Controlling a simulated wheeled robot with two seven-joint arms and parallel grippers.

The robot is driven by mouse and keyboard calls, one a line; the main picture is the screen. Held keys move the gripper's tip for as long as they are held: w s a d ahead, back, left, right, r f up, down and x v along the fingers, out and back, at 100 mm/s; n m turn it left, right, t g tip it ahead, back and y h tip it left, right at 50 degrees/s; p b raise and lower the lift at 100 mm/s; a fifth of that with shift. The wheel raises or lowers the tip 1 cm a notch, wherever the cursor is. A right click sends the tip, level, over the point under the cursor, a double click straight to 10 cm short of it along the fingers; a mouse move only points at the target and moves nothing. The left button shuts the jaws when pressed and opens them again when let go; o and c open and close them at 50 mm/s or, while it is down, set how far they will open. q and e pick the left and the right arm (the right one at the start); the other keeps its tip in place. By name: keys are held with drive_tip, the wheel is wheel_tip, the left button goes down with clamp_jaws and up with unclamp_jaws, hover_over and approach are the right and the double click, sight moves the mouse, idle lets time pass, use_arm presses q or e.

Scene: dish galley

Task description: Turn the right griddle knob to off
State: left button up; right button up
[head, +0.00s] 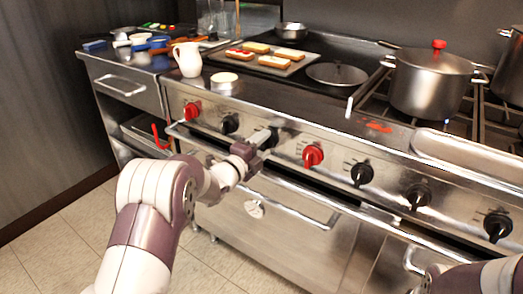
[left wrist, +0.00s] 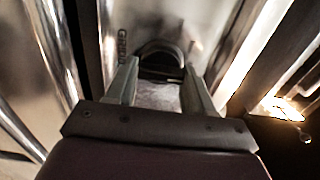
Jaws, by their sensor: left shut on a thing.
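My left gripper (head: 262,139) reaches the front panel of the range, at a knob between a black knob (head: 229,123) and a red knob (head: 313,155). In the left wrist view its two fingers (left wrist: 162,92) stand on either side of a dark knob (left wrist: 161,58), shut on it. Part of a label starting "GRIDD" shows on the steel beside this knob. In the head view the gripper hides the knob, so I cannot read its setting. My right gripper is out of view; only part of my right arm shows at the bottom right.
Another red knob (head: 191,111) and several black knobs line the panel. An oven handle (head: 290,204) runs below it. A tray of bread slices (head: 262,61), a white pitcher (head: 187,60) and a lidded pot (head: 432,80) stand on top. The floor at left is clear.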

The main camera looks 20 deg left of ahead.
use_arm(q)
drive_tip(key=shift+d+r, duration=0.1)
idle(0.4)
drive_tip(key=o, duration=1)
drive_tip(key=shift+w+d, duration=0.1)
drive_tip(key=p+v, duration=0.1)
drive_tip(key=v, duration=1.1)
drive_tip(key=shift+s+p, duration=0.35)
drive_tip(key=shift+p, duration=0.05)
